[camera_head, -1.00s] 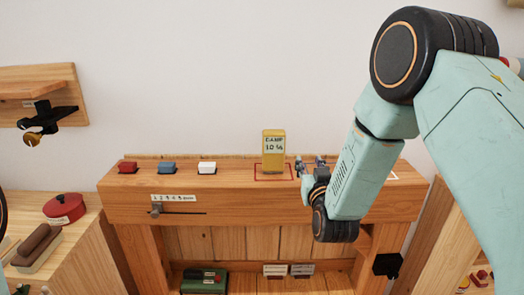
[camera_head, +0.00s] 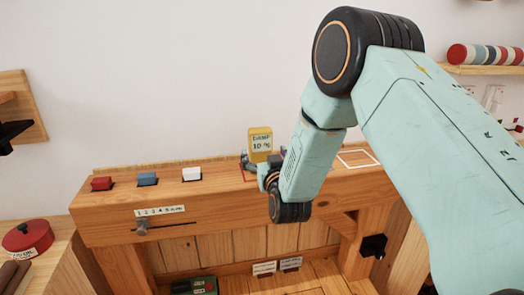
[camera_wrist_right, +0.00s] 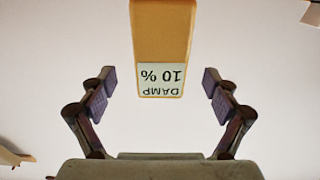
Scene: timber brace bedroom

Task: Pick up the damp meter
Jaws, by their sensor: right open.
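The damp meter (camera_head: 260,139) is a yellow upright block with a pale label reading DAMP 10 %. In the head view it stands at a red outline on the wooden ledge (camera_head: 135,213); its lower part is partly hidden by my right gripper (camera_head: 264,167). In the right wrist view the damp meter (camera_wrist_right: 162,30) appears upside down at the top centre. My right gripper (camera_wrist_right: 158,84) is open there, its two fingers spread to either side below the label, with visible space at both sides. My left gripper is not in view.
An empty white outline (camera_head: 357,158) lies to the right. A slider (camera_head: 142,228) is on the ledge's front face. The wall rises behind.

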